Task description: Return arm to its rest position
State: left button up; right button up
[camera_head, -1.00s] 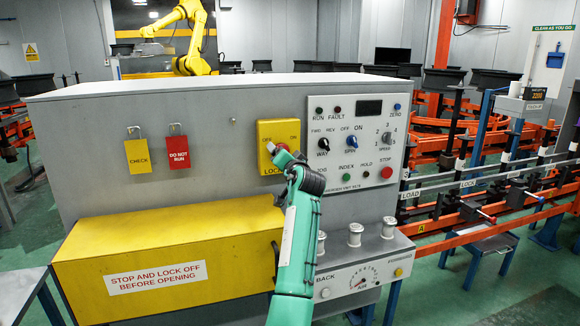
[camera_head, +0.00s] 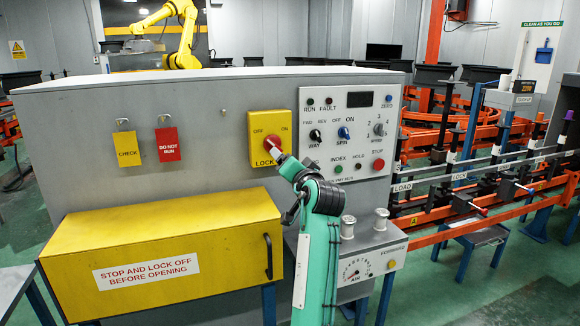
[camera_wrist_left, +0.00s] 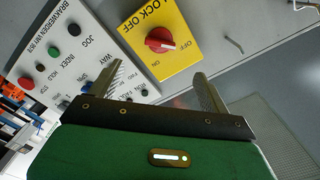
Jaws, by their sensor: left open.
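My left arm (camera_head: 318,240) rises from the bottom of the head view toward the yellow lock-off plate (camera_head: 258,124). My left gripper (camera_head: 282,157) is just in front of the red knob (camera_head: 271,145), which it partly hides. In the left wrist view, my gripper (camera_wrist_left: 158,70) is open, with nothing between its fingers. The red knob (camera_wrist_left: 159,40) lies beyond the fingertips, apart from them. Its pale pointer is toward OFF. My right gripper is not in view.
A control panel (camera_head: 350,105) sits right of the lock-off plate. The yellow cover (camera_head: 160,240) is shut. Metal spools (camera_head: 381,219) stand on a ledge close right of my arm.

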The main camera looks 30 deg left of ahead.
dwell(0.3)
